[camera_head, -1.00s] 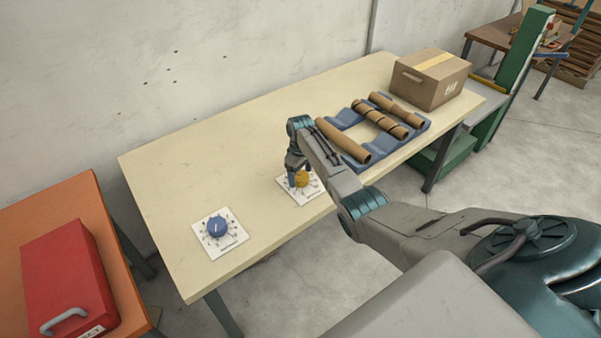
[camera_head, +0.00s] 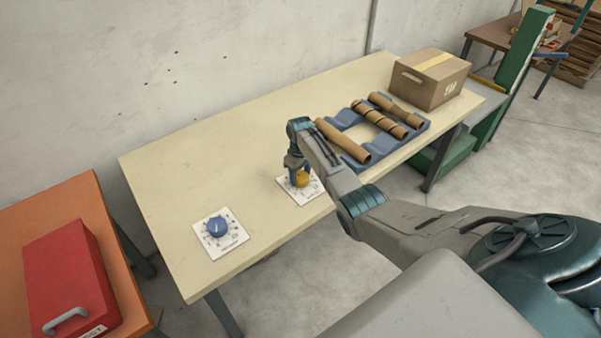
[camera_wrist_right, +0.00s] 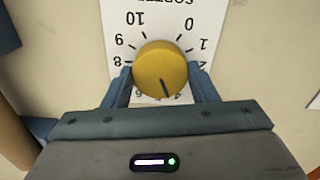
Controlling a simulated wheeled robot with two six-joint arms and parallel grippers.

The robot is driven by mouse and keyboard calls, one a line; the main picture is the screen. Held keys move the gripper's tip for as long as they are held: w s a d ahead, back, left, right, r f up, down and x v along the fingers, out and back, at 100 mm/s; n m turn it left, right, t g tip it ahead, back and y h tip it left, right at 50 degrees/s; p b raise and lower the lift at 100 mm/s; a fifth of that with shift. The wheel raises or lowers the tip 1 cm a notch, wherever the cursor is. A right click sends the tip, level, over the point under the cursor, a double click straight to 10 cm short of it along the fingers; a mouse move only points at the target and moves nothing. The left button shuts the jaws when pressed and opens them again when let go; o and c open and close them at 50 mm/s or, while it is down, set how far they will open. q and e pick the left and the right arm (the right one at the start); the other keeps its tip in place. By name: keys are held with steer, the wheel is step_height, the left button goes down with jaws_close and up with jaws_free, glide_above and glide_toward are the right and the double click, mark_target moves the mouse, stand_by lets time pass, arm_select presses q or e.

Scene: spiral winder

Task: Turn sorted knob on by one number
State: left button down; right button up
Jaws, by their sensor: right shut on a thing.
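The yellow knob (camera_head: 302,181) sits on a white dial plate (camera_head: 310,192) near the table's front edge. In the right wrist view, the knob (camera_wrist_right: 160,68) has a dark pointer line aimed towards the gripper and slightly right. The plate's upside-down lettering there appears to read SORTED, cut off at the top. My right gripper (camera_wrist_right: 161,88) is shut on the knob, one finger on each side. My left gripper is not in view.
A blue knob (camera_head: 217,227) on its own plate sits to the left. A blue rack (camera_head: 350,147) with brown rolls and a cardboard box (camera_head: 432,80) stand to the right. A red case (camera_head: 65,275) lies on the orange table. The table's back left is clear.

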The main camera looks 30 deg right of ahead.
mark_target(300, 176)
steer(key=m+p, duration=0.1)
steer(key=m, duration=0.1)
steer(key=shift+r+m, duration=0.1)
steer(key=shift+m, duration=0.3)
steer(key=shift+m+p, duration=0.45)
steer(key=shift+m, duration=0.35)
steer(key=o, duration=1)
step_height(300, 176, up, 11)
steer(key=shift+f+b, duration=0.15)
steer(key=shift+b, duration=0.45)
